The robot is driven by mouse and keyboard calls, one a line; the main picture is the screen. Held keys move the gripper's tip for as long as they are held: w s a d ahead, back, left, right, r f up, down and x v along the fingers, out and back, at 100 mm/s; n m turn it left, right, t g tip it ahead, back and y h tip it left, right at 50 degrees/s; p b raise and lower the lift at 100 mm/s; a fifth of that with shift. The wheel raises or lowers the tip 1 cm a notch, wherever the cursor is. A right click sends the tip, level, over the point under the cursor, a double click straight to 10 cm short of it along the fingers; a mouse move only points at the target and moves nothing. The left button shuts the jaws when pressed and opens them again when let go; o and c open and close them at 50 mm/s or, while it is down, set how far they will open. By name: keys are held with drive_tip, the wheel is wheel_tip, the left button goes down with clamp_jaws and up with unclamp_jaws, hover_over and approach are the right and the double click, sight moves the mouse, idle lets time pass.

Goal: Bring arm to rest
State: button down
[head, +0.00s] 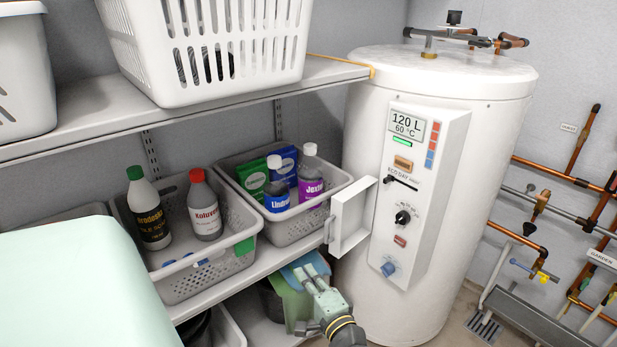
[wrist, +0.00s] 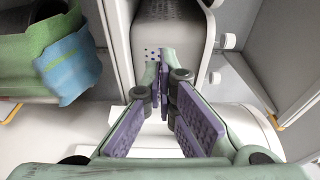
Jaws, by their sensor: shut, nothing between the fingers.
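My gripper (head: 309,274) is in front of the lower shelf, just left of the white water heater (head: 470,130). In the wrist view its purple-padded fingers (wrist: 164,72) come together at the tips, shut with nothing between them. The heater's control panel (head: 428,150) shows a display reading 120 L and 60 °C. A small white cover (head: 350,217) stands swung open at the panel's left side. My gripper is below this cover and apart from it.
Grey baskets of bottles (head: 205,270) (head: 290,226) stand on the middle shelf. Green and blue cloths (head: 292,306) hang close beside my gripper, also in the wrist view (wrist: 68,65). White laundry baskets (head: 215,80) sit above. Copper pipes (head: 585,140) line the right wall.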

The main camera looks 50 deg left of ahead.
drive_tip(key=shift+s+d, duration=0.1)
drive_tip(key=shift+s, duration=0.4)
